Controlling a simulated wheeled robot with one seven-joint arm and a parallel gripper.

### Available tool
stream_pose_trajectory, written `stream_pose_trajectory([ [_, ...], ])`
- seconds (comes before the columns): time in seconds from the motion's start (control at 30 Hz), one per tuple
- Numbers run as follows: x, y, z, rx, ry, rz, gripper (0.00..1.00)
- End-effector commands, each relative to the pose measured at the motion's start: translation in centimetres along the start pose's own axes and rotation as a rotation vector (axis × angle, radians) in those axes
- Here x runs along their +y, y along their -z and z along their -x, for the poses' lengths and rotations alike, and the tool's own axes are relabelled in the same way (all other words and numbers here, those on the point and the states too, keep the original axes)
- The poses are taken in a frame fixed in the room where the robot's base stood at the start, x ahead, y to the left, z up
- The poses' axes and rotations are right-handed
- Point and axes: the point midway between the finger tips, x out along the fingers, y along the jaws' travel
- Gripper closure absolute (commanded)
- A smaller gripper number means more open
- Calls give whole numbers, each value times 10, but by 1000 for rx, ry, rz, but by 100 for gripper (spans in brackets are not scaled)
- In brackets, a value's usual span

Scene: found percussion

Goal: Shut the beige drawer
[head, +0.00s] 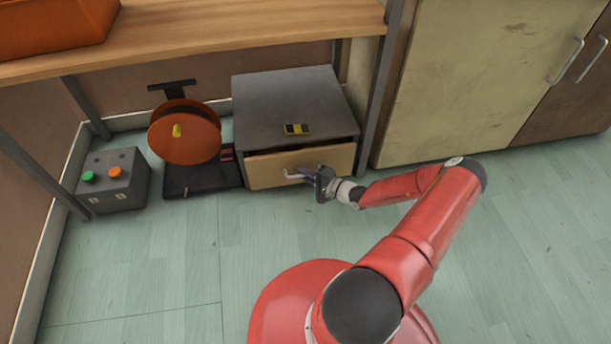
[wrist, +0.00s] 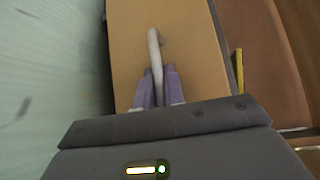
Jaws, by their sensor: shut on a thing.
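The beige drawer (head: 262,168) is in the front of a grey cabinet (head: 290,95) on the floor under the shelf. It stands a little open, with a dark gap above its front panel. My gripper (head: 308,174) is at the right half of the drawer front, at its pale handle (head: 292,176). In the wrist view the drawer front (wrist: 195,60) fills the middle, and the purple fingers of my gripper (wrist: 158,85) are shut on the pale handle (wrist: 154,48). Part of the handle is hidden between the fingers.
A black and yellow object (head: 297,129) lies on the cabinet top. An orange disc device (head: 185,132) and a grey button box (head: 114,178) stand to the left. A tall cupboard (head: 455,80) is to the right. The floor in front is clear.

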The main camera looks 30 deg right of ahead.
Motion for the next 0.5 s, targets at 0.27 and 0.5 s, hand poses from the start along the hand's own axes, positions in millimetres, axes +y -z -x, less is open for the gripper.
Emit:
stream_pose_trajectory([
  [0.27, -4, 24, -24, -1, -3, 4, 100],
  [0.5, -7, 30, -28, 2, -2, 1, 100],
])
